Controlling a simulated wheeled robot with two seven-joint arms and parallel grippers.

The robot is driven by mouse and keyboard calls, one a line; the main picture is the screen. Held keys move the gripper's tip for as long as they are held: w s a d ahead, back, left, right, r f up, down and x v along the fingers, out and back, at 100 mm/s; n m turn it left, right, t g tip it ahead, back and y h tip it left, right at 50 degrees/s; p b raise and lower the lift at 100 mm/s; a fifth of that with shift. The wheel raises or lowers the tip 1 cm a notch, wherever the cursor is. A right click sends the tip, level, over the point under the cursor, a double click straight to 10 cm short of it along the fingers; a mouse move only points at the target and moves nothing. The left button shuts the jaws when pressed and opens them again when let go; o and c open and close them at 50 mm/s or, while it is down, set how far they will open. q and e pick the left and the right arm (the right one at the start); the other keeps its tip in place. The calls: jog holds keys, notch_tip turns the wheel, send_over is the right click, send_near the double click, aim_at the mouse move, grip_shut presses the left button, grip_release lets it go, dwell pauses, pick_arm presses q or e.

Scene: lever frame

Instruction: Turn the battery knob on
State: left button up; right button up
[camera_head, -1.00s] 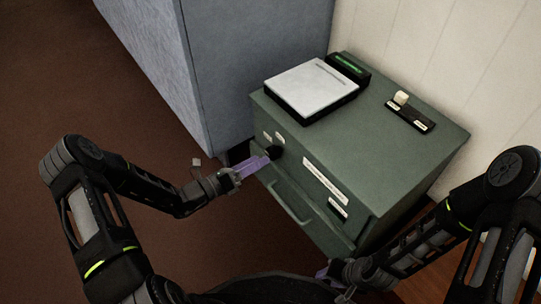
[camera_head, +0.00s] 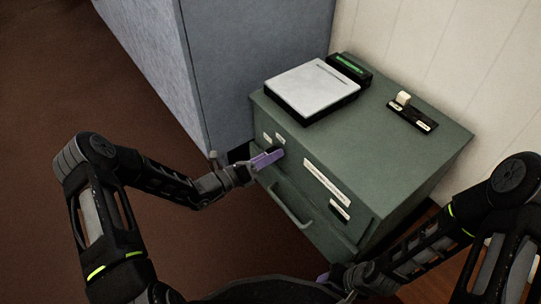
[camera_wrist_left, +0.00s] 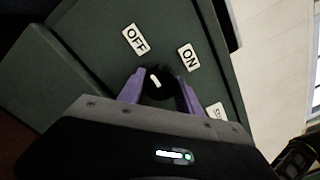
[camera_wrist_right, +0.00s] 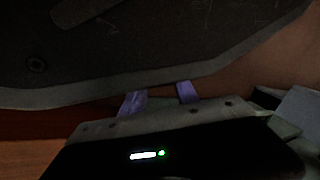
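The black battery knob (camera_wrist_left: 160,82) sits on the front face of the green cabinet (camera_head: 366,153), under the OFF label (camera_wrist_left: 135,39) and ON label (camera_wrist_left: 188,57). Its white mark tilts up-left toward OFF in the left wrist view. My left gripper (camera_head: 277,154) reaches the cabinet front, its purple fingers on either side of the knob (camera_wrist_left: 160,80). The fingers look open; whether they touch the knob is unclear. In the head view the gripper mostly hides the knob. My right gripper (camera_wrist_right: 160,92) is open and empty, low in front of the cabinet.
On the cabinet top are a white-topped scale-like box (camera_head: 312,86), a black unit with a green display (camera_head: 349,69) and a switch block (camera_head: 412,112). A drawer handle (camera_head: 290,207) sticks out below the knob. A grey-blue cabinet (camera_head: 250,60) stands behind left.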

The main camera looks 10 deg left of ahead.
pick_arm(q)
jog(key=c, duration=0.8)
jog(key=shift+m+p, duration=0.4)
jog(key=shift+m, duration=0.1)
jog(key=m+p, duration=0.1)
jog(key=m, duration=0.1)
jog(key=shift+r+m+p, duration=0.15)
jog(key=shift+m+p, duration=0.15)
jog(key=shift+p, duration=0.1)
jog(key=m+p, duration=0.3)
jog(key=m, duration=0.2)
jog(key=m+p, duration=0.2)
jog(key=m, duration=0.3)
jog(key=shift+m+p, duration=0.3)
jog(key=m+p, duration=0.1)
jog(key=m, duration=0.2)
jog(key=shift+m+p, duration=0.3)
jog(key=shift+m, duration=0.1)
